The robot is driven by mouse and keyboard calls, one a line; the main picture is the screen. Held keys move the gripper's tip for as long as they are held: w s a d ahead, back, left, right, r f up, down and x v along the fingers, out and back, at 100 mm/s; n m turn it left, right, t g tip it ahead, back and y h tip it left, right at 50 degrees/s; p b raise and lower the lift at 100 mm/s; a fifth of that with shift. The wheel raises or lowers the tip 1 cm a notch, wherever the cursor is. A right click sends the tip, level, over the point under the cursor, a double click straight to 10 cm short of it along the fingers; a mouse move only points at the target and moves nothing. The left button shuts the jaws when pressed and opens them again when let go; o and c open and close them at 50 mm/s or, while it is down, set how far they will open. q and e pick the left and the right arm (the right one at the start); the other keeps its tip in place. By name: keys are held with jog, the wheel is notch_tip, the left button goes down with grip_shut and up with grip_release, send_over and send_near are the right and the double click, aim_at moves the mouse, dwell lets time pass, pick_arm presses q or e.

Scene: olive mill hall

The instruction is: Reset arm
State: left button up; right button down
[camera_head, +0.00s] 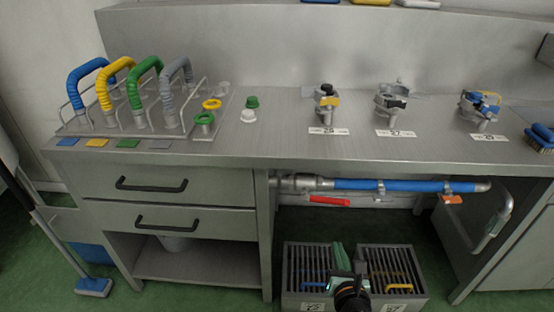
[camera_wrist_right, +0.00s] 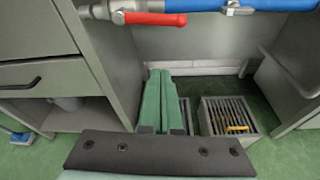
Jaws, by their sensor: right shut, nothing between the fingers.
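My right gripper (camera_head: 340,246) shows at the bottom of the head view, low in front of the steel workbench (camera_head: 290,150). Its green fingers point away from me, over two grey slatted crates on the floor. In the right wrist view the two green fingers (camera_wrist_right: 165,73) lie side by side, shut with nothing between them. The left crate (camera_head: 289,280) is partly hidden behind the gripper. The right crate (camera_head: 418,280) holds a yellow item (camera_head: 399,287). My left gripper is in neither view.
A blue-sleeved pipe (camera_head: 390,185) with a red lever (camera_head: 329,201) runs under the bench top. Drawers (camera_head: 170,185) stand left of the opening. Green floor shows around the crates.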

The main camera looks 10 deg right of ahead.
jog(key=shift+f, duration=0.1)
jog(key=s+a+f+m+g+y, duration=0.3)
jog(key=s+a+f+m, duration=0.35)
jog(key=m, duration=0.65)
jog(key=s+a+f+m+g+y, duration=0.2)
jog(key=s+a+f+m+y, duration=0.15)
jog(key=s+m, duration=0.8)
pick_arm(q)
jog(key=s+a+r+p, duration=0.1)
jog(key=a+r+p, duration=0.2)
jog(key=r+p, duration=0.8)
jog(key=p, duration=0.4)
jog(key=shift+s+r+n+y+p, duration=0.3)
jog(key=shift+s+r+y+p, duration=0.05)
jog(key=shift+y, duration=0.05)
pick_arm(e)
notch_tip(320, 180, up, 12)
jog(key=d+m, duration=0.2)
jog(key=m, duration=0.3)
jog(key=shift+w+d+h, duration=0.2)
jog(key=shift+w+h, duration=0.15)
jog(key=shift+w, duration=0.05)
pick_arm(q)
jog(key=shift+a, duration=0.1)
pick_arm(e)
jog(key=shift+f, duration=0.15)
jog(key=shift+d, duration=0.1)
